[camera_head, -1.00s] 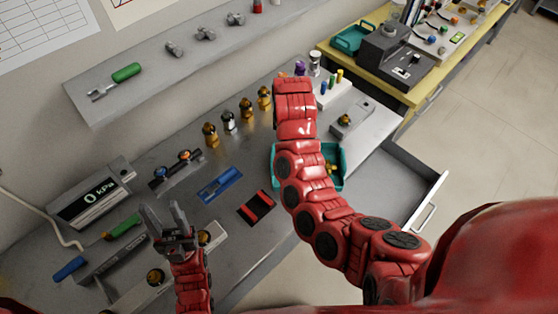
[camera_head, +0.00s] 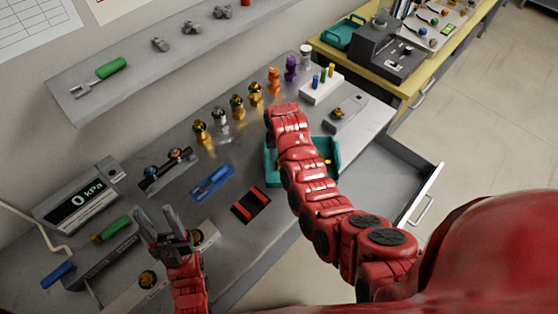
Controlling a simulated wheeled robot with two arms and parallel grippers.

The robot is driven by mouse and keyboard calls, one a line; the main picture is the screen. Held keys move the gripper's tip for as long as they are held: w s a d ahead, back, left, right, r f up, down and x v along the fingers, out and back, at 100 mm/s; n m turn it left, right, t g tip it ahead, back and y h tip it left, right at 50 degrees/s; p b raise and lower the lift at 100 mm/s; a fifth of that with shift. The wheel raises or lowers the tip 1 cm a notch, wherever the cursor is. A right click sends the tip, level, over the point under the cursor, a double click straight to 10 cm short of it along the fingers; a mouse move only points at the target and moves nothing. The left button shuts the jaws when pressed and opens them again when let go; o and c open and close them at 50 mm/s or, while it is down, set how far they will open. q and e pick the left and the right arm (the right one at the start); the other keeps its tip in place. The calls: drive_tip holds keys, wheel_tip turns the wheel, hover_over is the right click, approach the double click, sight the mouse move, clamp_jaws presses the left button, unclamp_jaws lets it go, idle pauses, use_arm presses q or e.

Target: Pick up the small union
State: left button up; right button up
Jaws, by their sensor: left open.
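I cannot tell for sure which piece is the small union. Small grey metal fittings (camera_head: 191,30) lie in a row on the wall shelf. On the bench, a row of brass fittings (camera_head: 237,106) and a silver fitting (camera_head: 221,124) stands upright. My left gripper (camera_head: 158,213) is open and empty over the near left of the bench, beside a pale holder with round brass parts (camera_head: 147,280). My right arm reaches over the teal bin (camera_head: 334,150) and partly covers it. Its gripper is hidden behind the arm.
A pressure gauge box (camera_head: 78,194) stands at the left. A blue holder (camera_head: 212,183) and a red-black tray (camera_head: 251,205) lie mid-bench. Orange (camera_head: 274,80) and purple (camera_head: 291,68) pieces stand at the back. An open drawer (camera_head: 400,185) juts out at the right.

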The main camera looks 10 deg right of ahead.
drive_tip(key=shift+w+f+p, duration=0.15)
drive_tip(key=shift+f+p, duration=0.45)
drive_tip(key=shift+f, duration=1.05)
clamp_jaws()
